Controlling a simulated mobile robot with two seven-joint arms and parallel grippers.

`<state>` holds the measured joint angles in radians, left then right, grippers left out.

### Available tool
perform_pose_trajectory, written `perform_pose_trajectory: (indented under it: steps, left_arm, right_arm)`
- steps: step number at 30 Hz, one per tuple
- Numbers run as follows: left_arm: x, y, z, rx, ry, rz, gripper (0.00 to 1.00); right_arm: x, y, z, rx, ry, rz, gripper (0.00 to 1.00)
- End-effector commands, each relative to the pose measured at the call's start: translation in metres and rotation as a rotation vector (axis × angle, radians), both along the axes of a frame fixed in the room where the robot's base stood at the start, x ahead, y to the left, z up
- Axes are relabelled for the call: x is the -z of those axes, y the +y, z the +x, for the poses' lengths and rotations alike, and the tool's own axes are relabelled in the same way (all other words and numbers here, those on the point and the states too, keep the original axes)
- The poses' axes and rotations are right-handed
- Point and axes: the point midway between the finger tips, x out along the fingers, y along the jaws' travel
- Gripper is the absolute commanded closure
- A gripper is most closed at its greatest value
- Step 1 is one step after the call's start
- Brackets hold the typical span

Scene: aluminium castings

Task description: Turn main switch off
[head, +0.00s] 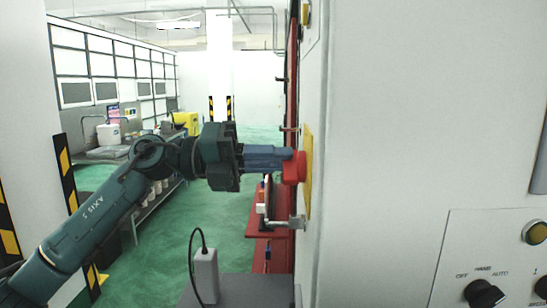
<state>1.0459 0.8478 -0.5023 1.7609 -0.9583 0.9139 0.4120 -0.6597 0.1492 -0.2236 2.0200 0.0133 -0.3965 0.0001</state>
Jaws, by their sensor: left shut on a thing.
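The main switch (295,167) is a red knob on a yellow plate (308,171), on the narrow left side of a large white cabinet (425,110). My left gripper (284,160) reaches in from the left, level with the knob, and its blue fingers are shut on the red knob. The fingertips cover part of the knob, and its exact turn angle is hard to tell from this side. My right gripper is not in view.
A control panel with black knobs (486,293) is at the lower right. A grey box with a cable (205,274) stands below my left arm. A red shelf (270,218) is behind the knob. Green floor (228,215) is open at the left.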

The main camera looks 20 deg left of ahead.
Motion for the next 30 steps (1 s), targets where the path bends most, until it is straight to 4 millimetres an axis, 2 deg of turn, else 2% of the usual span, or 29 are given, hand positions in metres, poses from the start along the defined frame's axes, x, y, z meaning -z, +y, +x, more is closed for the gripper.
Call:
perform_pose_trajectory:
  steps: [2,3,11,18,22,26,30]
  left_arm:
    - [-0.001,0.001,0.000,-0.002,0.000,-0.003,1.00]
    - [-0.001,0.001,0.000,-0.002,0.000,-0.003,0.87]
    - [0.000,0.000,0.000,0.000,0.000,-0.001,0.66]
    - [0.000,0.001,0.000,-0.001,-0.001,0.000,0.66]
    - [0.002,0.010,-0.002,-0.003,-0.001,0.001,0.66]
    - [0.004,0.032,-0.008,-0.005,0.000,0.001,0.66]
    - [0.004,0.064,-0.017,-0.006,0.000,0.000,0.66]
  right_arm:
    - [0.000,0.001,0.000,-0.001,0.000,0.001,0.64]
    - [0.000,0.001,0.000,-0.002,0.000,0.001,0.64]
    - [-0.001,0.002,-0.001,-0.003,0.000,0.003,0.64]
    - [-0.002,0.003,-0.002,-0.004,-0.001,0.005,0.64]
    - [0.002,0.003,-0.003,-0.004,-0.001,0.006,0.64]
    - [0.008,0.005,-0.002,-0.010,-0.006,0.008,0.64]
    - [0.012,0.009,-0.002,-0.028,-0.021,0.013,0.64]
